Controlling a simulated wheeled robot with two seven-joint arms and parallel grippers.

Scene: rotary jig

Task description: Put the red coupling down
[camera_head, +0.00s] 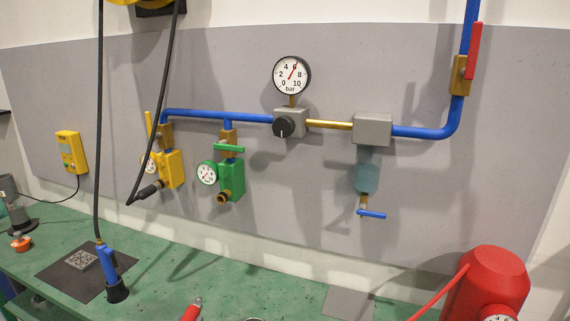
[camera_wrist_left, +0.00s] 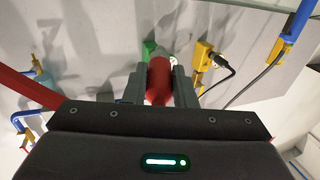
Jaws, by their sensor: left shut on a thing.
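The red coupling (camera_wrist_left: 158,92) sits between the two dark fingers of my left gripper (camera_wrist_left: 159,76) in the left wrist view. The fingers are shut on its sides, and it points away from the palm. In the head view a red piece with a grey tip (camera_head: 192,309) shows at the bottom edge, over the green bench (camera_head: 150,298); it looks like the same coupling. I cannot make out the gripper's fingers there. I cannot tell whether the coupling touches the bench. My right gripper is in neither view.
A grey plate (camera_head: 348,302) lies on the bench, left of a red tank (camera_head: 487,283) with a red hose. Green (camera_head: 231,180) and yellow (camera_head: 171,168) valve blocks hang on the wall.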

